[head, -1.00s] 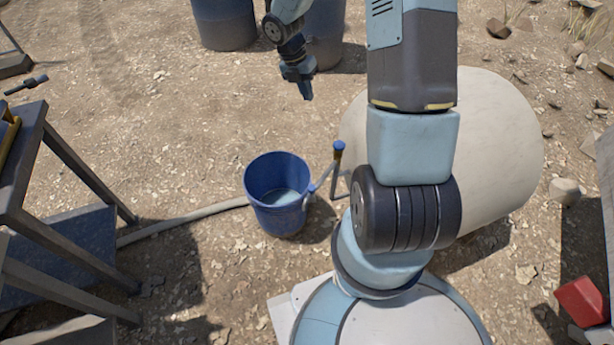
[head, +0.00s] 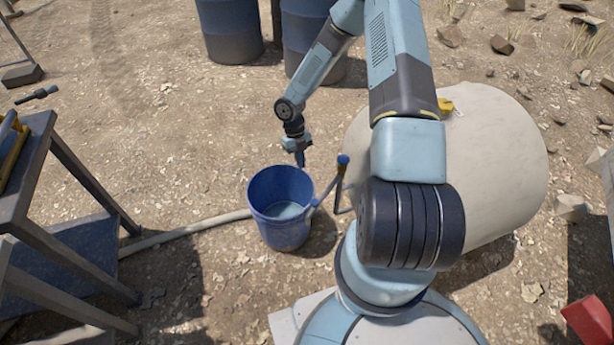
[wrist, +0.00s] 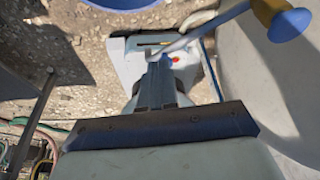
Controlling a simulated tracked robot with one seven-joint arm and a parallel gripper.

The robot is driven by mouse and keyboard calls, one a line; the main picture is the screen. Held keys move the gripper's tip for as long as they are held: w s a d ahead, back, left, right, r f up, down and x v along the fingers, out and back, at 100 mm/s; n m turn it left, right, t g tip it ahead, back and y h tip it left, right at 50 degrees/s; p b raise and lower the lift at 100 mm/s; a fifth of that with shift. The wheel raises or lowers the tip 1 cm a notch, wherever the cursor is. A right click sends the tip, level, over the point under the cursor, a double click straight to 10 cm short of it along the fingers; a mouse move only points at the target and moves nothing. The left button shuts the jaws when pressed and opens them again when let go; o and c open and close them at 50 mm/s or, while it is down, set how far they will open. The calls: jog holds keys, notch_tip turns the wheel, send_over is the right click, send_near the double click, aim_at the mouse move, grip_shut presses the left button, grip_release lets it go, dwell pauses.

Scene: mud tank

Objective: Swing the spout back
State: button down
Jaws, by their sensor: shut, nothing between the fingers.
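In the wrist view the spout (wrist: 222,20) runs from a yellow and blue fitting at the upper right down to the left. My gripper (head: 300,162) is shut and empty, pointing down just behind the bucket's far rim, left of the blue cap and apart from it. In the wrist view my gripper (wrist: 158,66) overlaps the spout's end region; contact cannot be told.
The pale rounded tank (head: 490,165) fills the right side. A grey hose (head: 190,232) runs left from the bucket along the ground. A dark metal table (head: 40,150) stands at the left. Blue barrels (head: 230,30) stand at the back. Open ground lies between barrels and bucket.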

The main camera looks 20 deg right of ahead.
jog(key=s+d+f, duration=0.1)
jog(key=s+f, duration=0.6)
jog(key=f, duration=0.2)
jog(key=shift+f, duration=0.15)
